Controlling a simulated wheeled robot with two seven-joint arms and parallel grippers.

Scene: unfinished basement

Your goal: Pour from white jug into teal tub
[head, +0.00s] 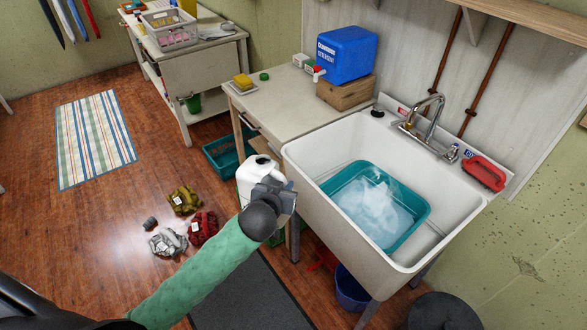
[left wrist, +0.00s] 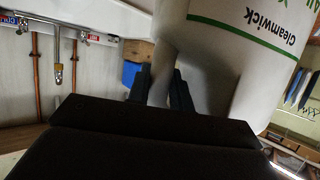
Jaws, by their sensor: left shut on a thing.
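The white jug (head: 254,172) is in my left gripper (head: 275,188), to the left of the sink's front left corner. The jug's mouth is not clear in either view. The teal tub (head: 425,213) stands inside the white sink, to the right of the jug and apart from it. It holds water with pale foam on top. My right gripper is not in view.
The white sink (head: 300,160) has a metal faucet (head: 433,118) at its back and a red brush (head: 484,173) on its right ledge. A blue detergent container (head: 346,53) stands on a wooden block left of the sink. Cloth bundles (head: 203,227) lie on the floor.

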